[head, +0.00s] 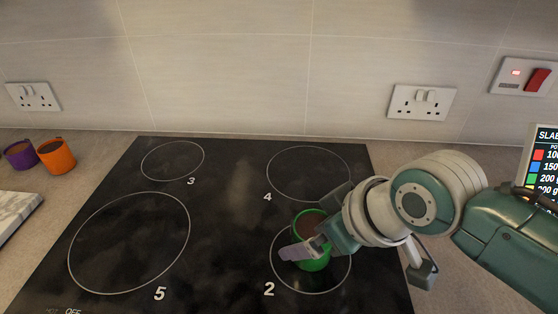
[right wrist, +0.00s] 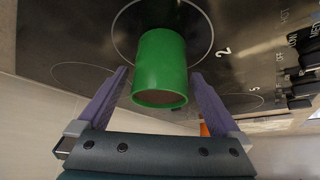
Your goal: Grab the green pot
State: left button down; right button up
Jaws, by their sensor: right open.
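The green pot (head: 316,263) stands on the black hob inside the ring marked 2, with brown contents showing at its top. In the head view my right gripper (head: 293,249) is at the pot and partly covers it. In the right wrist view the green pot (right wrist: 160,62) lies between the two purple fingers of my right gripper (right wrist: 160,82), one finger on each side. The fingers are open, with a gap visible beside the pot. My left gripper is not in view.
The black hob (head: 222,225) has several marked rings, and the others are empty. A purple pot (head: 20,155) and an orange pot (head: 56,157) stand on the counter at the left, near a marble board (head: 15,212). A screen (head: 543,160) stands at the right edge. A tiled wall closes the back.

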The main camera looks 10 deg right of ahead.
jog(key=shift+f, duration=0.1)
jog(key=c, duration=1.5)
grip_shut()
jog(key=shift+w+r, duration=0.1)
jog(key=shift+r, duration=0.1)
